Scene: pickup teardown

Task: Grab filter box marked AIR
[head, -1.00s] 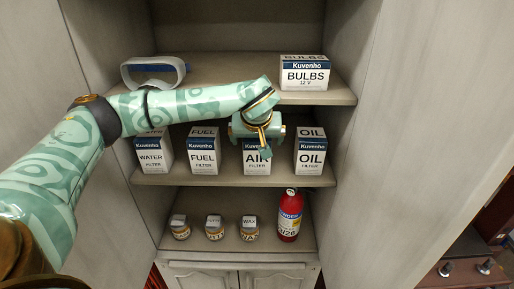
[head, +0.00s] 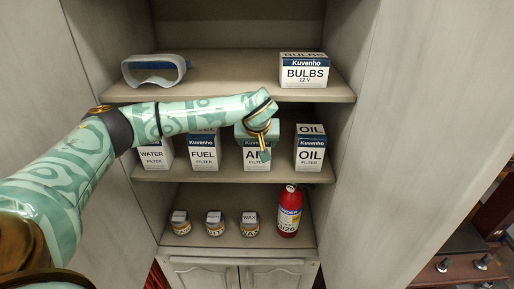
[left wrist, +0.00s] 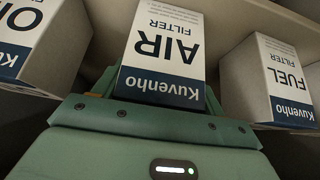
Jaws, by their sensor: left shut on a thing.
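The AIR filter box (head: 253,163), white with a blue Kuvenho band, stands on the middle shelf between the FUEL and OIL boxes. My left gripper (head: 262,140) is at its upper front and covers part of its top and label. In the left wrist view the AIR box (left wrist: 165,42) appears upside down, between the fingers of my left gripper (left wrist: 155,98). The left gripper is shut on it. The fingertips are mostly hidden behind the box. My right gripper is not in view.
The FUEL box (head: 203,155) and WATER box (head: 157,158) stand to the left, the OIL box (head: 311,152) to the right. The upper shelf (head: 230,85) is close above and holds goggles (head: 155,70) and a BULBS box (head: 304,72). Small jars and a red bottle (head: 289,211) stand below.

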